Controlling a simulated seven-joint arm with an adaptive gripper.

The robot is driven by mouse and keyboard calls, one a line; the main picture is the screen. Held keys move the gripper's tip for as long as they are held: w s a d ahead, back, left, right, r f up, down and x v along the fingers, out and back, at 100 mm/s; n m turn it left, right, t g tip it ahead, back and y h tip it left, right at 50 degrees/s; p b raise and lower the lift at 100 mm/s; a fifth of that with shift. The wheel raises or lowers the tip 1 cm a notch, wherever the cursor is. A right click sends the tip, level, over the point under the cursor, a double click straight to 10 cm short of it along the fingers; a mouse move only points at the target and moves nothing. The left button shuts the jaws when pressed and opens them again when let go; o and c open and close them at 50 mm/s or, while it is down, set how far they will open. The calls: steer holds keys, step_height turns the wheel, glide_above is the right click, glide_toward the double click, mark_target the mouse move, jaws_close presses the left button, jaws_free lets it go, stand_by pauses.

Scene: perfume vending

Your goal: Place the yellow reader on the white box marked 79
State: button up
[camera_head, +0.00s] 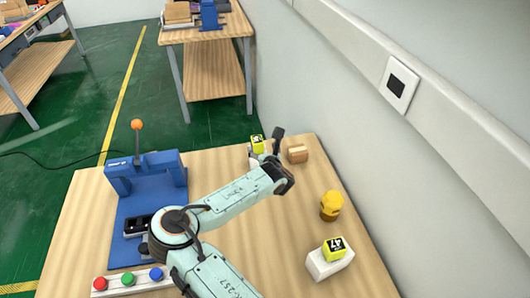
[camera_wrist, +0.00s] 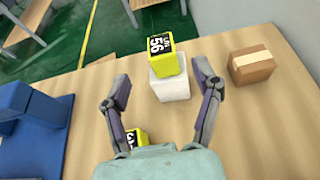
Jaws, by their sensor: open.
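In the wrist view my gripper (camera_wrist: 162,79) is open, its fingers pointing away on either side of a white box (camera_wrist: 173,86). A yellow cube with a black face marked 56 (camera_wrist: 160,52) sits on that box. Another yellow-and-black cube (camera_wrist: 136,136) lies nearer, partly hidden by my gripper body; its number is not fully readable. In the head view my gripper (camera_head: 277,160) is near the table's far end. A white box (camera_head: 329,265) bears a yellow cube marked 47 (camera_head: 334,247). I cannot read a 79 anywhere.
A small cardboard box (camera_head: 297,154) stands at the far right. A blue frame with an orange ball (camera_head: 149,190) stands left. A strip with red, green and blue buttons (camera_head: 129,280) is at the front left. The wall closes off the right side.

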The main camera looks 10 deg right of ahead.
steer(key=s+d+f+m+g, duration=0.15)
steer(key=s+m+g, duration=0.45)
steer(key=s+m, duration=1.05)
steer(key=s+a+r+m+g, duration=0.2)
steer(key=s+r+m, duration=0.2)
steer(key=s+m, duration=0.2)
steer(key=s+a+r+m+g, duration=0.2)
steer(key=s+m, duration=0.4)
steer(key=s, duration=0.5)
steer(key=s+a+r+m+g, duration=0.2)
steer(key=s+r+m, duration=0.4)
steer(key=s, duration=0.3)
steer(key=shift+r+g+y, duration=0.4)
steer(key=shift+r+g, duration=0.2)
steer(key=shift+g, duration=0.2)
